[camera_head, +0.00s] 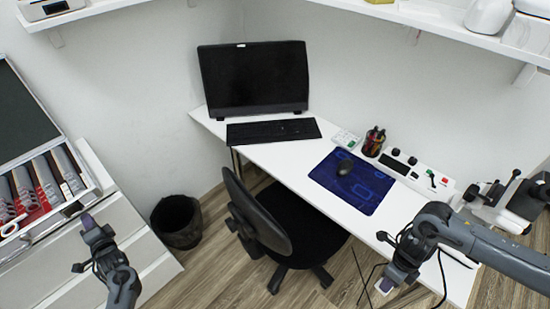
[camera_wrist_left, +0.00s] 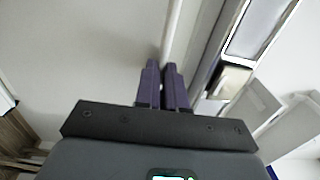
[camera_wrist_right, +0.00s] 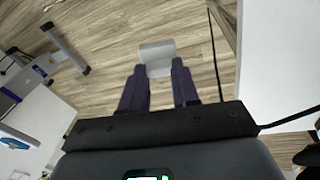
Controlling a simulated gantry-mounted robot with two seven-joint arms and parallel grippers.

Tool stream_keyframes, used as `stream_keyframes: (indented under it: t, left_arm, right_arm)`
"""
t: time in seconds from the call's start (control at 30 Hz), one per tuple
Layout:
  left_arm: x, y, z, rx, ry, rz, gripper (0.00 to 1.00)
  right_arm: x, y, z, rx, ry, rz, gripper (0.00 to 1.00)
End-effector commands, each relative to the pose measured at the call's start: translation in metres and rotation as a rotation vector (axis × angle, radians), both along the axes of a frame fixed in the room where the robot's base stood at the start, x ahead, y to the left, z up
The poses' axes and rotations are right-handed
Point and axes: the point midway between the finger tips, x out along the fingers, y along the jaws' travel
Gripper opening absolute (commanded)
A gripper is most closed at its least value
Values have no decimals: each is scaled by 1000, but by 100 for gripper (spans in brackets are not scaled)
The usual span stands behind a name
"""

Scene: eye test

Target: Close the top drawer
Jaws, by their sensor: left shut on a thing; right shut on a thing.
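A white drawer cabinet (camera_head: 125,222) stands at the lower left, with seams between its drawer fronts. Its top drawer (camera_head: 92,190) appears to be pulled out, with red and grey items in it. My left gripper (camera_head: 86,219) is at the drawer's front edge. In the left wrist view, its purple fingers (camera_wrist_left: 163,82) are nearly together on a thin white edge (camera_wrist_left: 176,35), seemingly the drawer's rim; the grip itself is partly hidden. My right gripper (camera_head: 384,284), at the lower right, is shut on a small white block (camera_wrist_right: 156,58), seen between its fingers (camera_wrist_right: 160,88).
A white desk (camera_head: 290,165) carries a monitor (camera_head: 253,78), keyboard (camera_head: 272,130) and blue mouse mat (camera_head: 340,188). A black chair (camera_head: 262,215) and a dark bin (camera_head: 178,222) stand between cabinet and desk. A microscope-like device (camera_head: 508,203) is at the right.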

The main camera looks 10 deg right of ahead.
Motion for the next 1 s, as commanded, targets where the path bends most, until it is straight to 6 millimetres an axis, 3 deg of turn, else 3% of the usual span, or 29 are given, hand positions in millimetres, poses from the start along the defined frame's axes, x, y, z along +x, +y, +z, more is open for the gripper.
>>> stream_keyframes:
  t: [0.27,0.3,0.47,0.8,1.0]
  left_arm:
    - [0,1,-4,-6,7,-1,0]
    - [0,1,-4,-6,7,-1,14]
    - [0,1,-3,-4,5,0,35]
    - [-2,-1,-2,-2,4,-1,35]
    - [-17,-14,-2,-3,7,-2,35]
  right_arm:
    - [0,0,-1,0,0,0,0]
    - [0,0,-1,0,0,0,0]
    - [0,0,-1,0,0,0,0]
    - [0,0,1,0,0,0,0]
    - [0,0,9,0,0,0,0]
